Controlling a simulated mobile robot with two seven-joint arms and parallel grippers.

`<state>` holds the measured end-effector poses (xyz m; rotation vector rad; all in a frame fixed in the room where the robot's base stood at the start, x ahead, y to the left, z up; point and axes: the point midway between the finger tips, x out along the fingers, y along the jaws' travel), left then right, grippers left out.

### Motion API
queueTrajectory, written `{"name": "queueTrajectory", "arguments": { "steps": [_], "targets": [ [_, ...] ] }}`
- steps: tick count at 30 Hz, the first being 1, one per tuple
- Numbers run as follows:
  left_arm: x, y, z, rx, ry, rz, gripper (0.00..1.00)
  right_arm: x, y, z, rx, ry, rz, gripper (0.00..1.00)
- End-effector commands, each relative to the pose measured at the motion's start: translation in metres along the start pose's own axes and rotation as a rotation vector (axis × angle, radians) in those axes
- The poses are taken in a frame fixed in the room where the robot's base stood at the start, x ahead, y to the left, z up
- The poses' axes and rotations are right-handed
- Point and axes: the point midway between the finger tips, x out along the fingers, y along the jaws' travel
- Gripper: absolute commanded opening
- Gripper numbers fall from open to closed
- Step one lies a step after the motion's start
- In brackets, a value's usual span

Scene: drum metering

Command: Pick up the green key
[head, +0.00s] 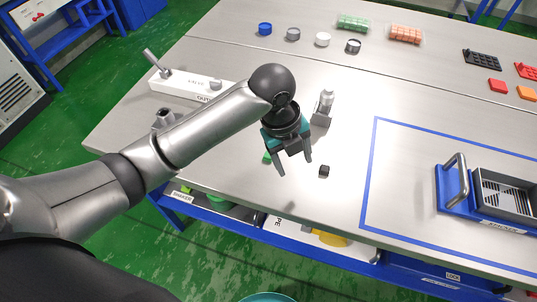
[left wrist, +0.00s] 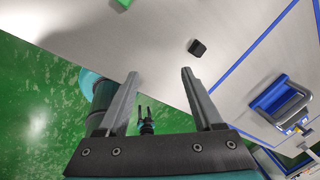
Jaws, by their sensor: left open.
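The green key (head: 267,157) is a small green piece on the steel table near its front edge, partly hidden behind my left gripper in the head view. In the left wrist view the green piece (left wrist: 123,3) shows only at the top edge, ahead of the fingers and to the left. My left gripper (head: 294,166) is open and empty, above the table's front edge, with its fingers pointing down. Its two fingers also show apart in the left wrist view (left wrist: 160,73). A small two-fingered gripper (left wrist: 147,120), seemingly my right one, shows far below there; its opening is unclear.
A small black cube (head: 324,171) lies right of the left gripper. A grey metal fixture (head: 324,106) stands behind it. A white valve block (head: 190,86) is at left, and a blue-based tray with a handle (head: 455,185) at right. The blue-outlined area's left part is clear.

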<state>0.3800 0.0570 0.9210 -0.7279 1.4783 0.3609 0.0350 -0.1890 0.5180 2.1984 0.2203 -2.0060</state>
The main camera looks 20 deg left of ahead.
Motion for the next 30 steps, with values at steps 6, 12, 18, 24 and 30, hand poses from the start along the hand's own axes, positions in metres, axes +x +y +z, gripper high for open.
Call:
{"name": "queueTrajectory", "arguments": {
  "steps": [6, 12, 18, 24, 30],
  "targets": [
    [-0.044, -0.004, 0.053, 0.437, -0.017, 0.134, 0.68, 0.0, 0.0, 0.001, 0.0, -0.001, 0.0, 0.5],
    [-0.079, 0.0, 0.084, 0.671, 0.005, 0.212, 0.68, 0.0, 0.0, 0.001, 0.0, -0.001, 0.0, 0.5],
    [-0.088, 0.004, 0.094, 0.755, 0.024, 0.238, 0.68, 0.001, 0.0, 0.001, 0.0, -0.001, 0.0, 0.5],
    [-0.053, 0.012, 0.096, 0.76, 0.029, 0.239, 0.68, 0.009, -0.001, 0.002, 0.0, -0.001, 0.0, 0.5],
    [-0.014, 0.02, 0.099, 0.76, 0.026, 0.238, 0.68, 0.018, -0.001, 0.002, 0.001, -0.001, 0.0, 0.5]
  ]
}}
